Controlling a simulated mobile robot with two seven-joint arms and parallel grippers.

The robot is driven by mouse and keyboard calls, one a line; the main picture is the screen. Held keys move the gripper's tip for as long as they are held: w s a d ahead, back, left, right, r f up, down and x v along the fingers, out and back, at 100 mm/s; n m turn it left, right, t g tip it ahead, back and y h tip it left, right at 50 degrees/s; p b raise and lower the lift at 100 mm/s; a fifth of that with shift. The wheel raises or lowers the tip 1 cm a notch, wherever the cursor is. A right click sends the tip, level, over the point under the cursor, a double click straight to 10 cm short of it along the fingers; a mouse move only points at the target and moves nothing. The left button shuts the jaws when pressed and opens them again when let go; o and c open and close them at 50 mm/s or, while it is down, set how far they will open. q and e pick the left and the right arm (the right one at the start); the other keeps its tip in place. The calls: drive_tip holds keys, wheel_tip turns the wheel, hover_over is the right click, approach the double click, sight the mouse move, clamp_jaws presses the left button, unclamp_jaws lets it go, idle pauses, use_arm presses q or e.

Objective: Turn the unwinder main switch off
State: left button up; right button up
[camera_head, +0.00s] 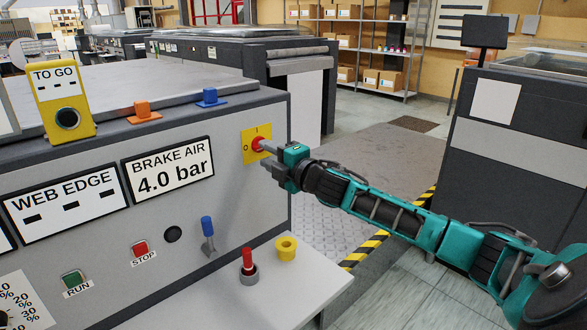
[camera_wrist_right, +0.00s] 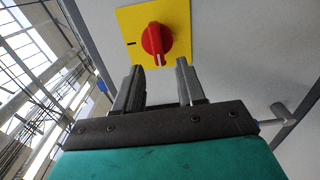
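The main switch is a red rotary knob (camera_head: 258,145) on a yellow plate (camera_head: 249,136) at the upper right of the grey machine panel. The plate reads I at the top and 0 at the left. In the right wrist view the red knob (camera_wrist_right: 154,40) has a white mark at its lower end, turned away from the black bar on the plate's left. My right gripper (camera_head: 265,157) is just in front of the switch. In the wrist view its fingers (camera_wrist_right: 158,85) are apart, with nothing between them and the knob just past their tips. My left gripper does not show.
A brake air sign (camera_head: 168,170) is left of the switch. A blue lever (camera_head: 207,232), a red stop button (camera_head: 140,249) and a green run button (camera_head: 73,281) are lower on the panel. A white shelf (camera_head: 300,283) with red and yellow parts juts out below my right arm.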

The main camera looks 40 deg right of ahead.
drive_tip(key=s+b, duration=0.1)
drive_tip(key=s, duration=0.9)
drive_tip(key=shift+d, duration=0.4)
drive_tip(key=shift+s, duration=0.1)
drive_tip(key=s+a+f+m+g, duration=0.2)
drive_tip(key=s+a+f+m, duration=0.15)
drive_tip(key=f, duration=0.65)
drive_tip(key=s+a+f+m+g, duration=0.1)
drive_tip(key=s+a+f+m, duration=0.25)
drive_tip(key=f, duration=0.55)
drive_tip(key=s+a+f+m+g, duration=0.4)
drive_tip(key=s+a+f+m, duration=0.5)
drive_tip(key=s+a+f, duration=0.4)
drive_tip(key=shift+a+f+y, duration=0.3)
drive_tip(key=shift+a+f, duration=0.4)
drive_tip(key=shift+a, duration=0.1)
